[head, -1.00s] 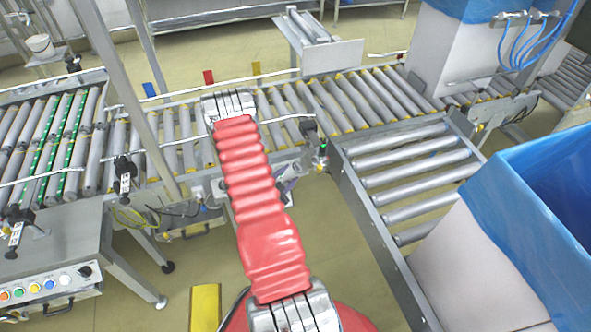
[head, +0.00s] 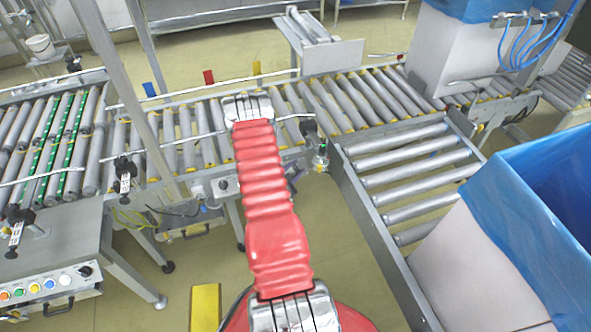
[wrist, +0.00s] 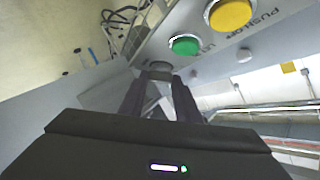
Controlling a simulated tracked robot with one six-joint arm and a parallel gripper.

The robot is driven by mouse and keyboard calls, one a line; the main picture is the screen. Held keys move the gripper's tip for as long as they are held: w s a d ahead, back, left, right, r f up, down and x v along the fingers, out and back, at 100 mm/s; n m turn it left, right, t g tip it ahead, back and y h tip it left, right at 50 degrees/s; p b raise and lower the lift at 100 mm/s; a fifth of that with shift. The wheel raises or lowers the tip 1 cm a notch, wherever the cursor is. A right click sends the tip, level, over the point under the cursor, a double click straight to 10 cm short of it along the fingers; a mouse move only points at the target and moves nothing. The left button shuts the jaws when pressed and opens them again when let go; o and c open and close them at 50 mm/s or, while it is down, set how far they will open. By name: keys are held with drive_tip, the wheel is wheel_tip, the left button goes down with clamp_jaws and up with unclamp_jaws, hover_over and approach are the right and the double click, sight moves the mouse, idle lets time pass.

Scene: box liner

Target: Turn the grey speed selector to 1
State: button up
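A small grey knob (wrist: 159,68), which looks like the speed selector, sits on a light grey panel in the wrist view, at the panel's lower left end. Its pointer and markings cannot be read. My gripper (wrist: 158,80) reaches toward it with two dark fingers. The fingers stand apart, with the knob in line with the gap at their tips. I cannot tell whether they touch it. In the head view my red-sleeved arm stretches forward to the roller conveyor and hides the gripper.
A green button (wrist: 185,45) and a yellow button (wrist: 230,15) are on the same panel, close to the knob. In the head view, the roller conveyor (head: 355,105) runs across. A blue-lined box (head: 530,200) stands at right, and a button panel (head: 55,285) at lower left.

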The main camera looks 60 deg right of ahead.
drive_tip(key=c, duration=0.4)
drive_tip(key=shift+s, duration=0.1)
drive_tip(key=shift+s+f+n+t+h, duration=0.15)
drive_tip(key=shift+n+t+h, duration=0.15)
drive_tip(key=shift+n+t, duration=0.3)
drive_tip(key=shift+s+f+n+t+h, duration=0.1)
drive_tip(key=shift+n+t+h, duration=0.25)
drive_tip(key=shift+n, duration=0.35)
drive_tip(key=shift+s+n+t, duration=0.1)
drive_tip(key=shift+n+t, duration=0.95)
drive_tip(key=shift+n, duration=0.25)
drive_tip(key=o, duration=0.8)
